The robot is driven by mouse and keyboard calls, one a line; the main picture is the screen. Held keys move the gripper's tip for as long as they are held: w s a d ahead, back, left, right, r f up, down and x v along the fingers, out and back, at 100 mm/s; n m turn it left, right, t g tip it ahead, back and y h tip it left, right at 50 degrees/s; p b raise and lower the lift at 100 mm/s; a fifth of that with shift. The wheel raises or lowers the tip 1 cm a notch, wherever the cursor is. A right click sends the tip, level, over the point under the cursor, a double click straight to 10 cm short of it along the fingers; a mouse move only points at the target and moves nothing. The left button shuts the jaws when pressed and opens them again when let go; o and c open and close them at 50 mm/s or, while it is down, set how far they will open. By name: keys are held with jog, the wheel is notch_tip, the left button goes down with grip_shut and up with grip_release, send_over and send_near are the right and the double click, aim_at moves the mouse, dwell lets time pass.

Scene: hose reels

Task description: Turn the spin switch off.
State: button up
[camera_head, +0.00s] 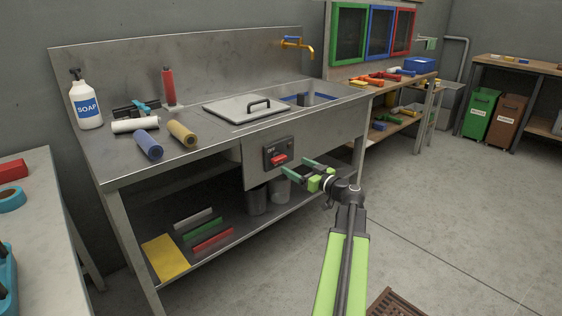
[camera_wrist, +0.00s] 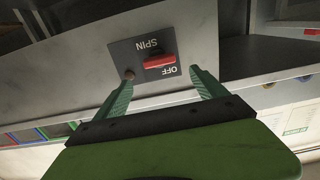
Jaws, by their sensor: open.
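The spin switch is a dark plate (camera_head: 268,160) with a red handle (camera_head: 279,160) on the grey front panel of the sink bench. In the wrist view the red handle (camera_wrist: 160,61) lies crosswise between the upside-down words SPIN and OFF, and a small brown round part (camera_wrist: 129,74) shows at the plate's edge. I cannot tell for sure which setting the handle is at. My gripper (camera_head: 299,167) is open and empty just in front of the switch. In the wrist view its green fingers (camera_wrist: 161,78) point at the plate, one on each side of the handle, apart from it.
The sink bench (camera_head: 215,143) carries a lidded basin (camera_head: 245,108), a soap bottle (camera_head: 86,105) and several rolls. Its lower shelf holds metal containers (camera_head: 257,200) and coloured pieces. A brown floor grate (camera_head: 398,303) lies at the bottom. The floor to the right is clear.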

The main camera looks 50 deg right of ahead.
aim_at(281, 158)
jog(key=w, duration=0.8)
jog(key=shift+w+d, duration=0.15)
jog(key=shift+d, duration=0.15)
